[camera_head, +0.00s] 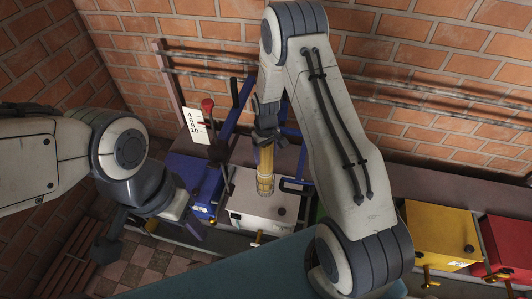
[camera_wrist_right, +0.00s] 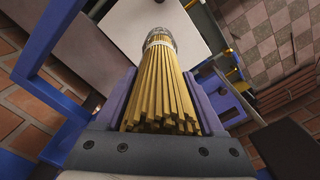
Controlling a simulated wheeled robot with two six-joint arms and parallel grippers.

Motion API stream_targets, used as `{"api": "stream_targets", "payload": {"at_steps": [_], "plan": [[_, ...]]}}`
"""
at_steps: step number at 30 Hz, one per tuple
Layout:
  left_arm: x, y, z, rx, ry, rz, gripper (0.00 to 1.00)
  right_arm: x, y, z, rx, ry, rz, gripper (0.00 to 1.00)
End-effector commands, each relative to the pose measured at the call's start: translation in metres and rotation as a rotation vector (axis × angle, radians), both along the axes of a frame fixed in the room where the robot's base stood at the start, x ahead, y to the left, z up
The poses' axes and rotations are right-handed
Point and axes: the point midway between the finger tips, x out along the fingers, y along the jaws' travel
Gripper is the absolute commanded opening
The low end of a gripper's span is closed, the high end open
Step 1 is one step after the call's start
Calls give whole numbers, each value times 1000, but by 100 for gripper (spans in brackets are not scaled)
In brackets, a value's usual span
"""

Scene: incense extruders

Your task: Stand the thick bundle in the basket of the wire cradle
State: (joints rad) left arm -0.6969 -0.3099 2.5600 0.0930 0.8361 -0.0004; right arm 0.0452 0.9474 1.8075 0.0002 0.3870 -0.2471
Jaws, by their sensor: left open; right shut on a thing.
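The thick bundle (camera_head: 266,158) of yellow sticks is upright in my right gripper (camera_head: 265,138), which is shut around its upper part. In the right wrist view the bundle (camera_wrist_right: 158,85) runs away from me between the fingers, with a pale band near its far end. The wire cradle's basket (camera_head: 265,185) shows as a fine mesh around the bundle's lower end, above the white box; it also shows in the right wrist view (camera_wrist_right: 159,34). I cannot tell whether the bundle rests on its bottom. My left gripper (camera_head: 129,237) is open and empty at the lower left.
The white box (camera_head: 250,208) stands beside a blue box (camera_head: 190,182). Yellow (camera_head: 440,232) and red (camera_head: 508,243) boxes stand at the right. Blue frame bars and a red-knobbed lever (camera_head: 208,108) rise close behind my right gripper. A brick wall closes the back.

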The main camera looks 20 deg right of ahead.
Motion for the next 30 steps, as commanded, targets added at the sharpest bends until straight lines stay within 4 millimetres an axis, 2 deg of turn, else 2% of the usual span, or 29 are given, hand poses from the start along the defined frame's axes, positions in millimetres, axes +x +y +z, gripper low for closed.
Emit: {"api": "stream_targets", "payload": {"at_steps": [11, 12, 14, 23, 26, 30], "plan": [[0, 0, -1, 0, 0, 0, 50, 1, 0, -2, -1, -2, 0, 0], [0, 0, -1, 0, 0, 0, 50, 1, 0, -2, 0, -2, 0, 78], [0, 0, -1, 0, 0, 0, 50, 1, 0, -2, 0, -2, 0, 100], [0, 0, -1, 0, 0, 0, 50, 0, 0, 0, 0, -1, 0, 100], [0, 0, 1, 0, 0, 0, 50, 1, 0, 11, 0, -4, 0, 100], [0, 0, 6, 0, 0, 0, 50, 2, 0, 38, -1, -6, 0, 100]]}}
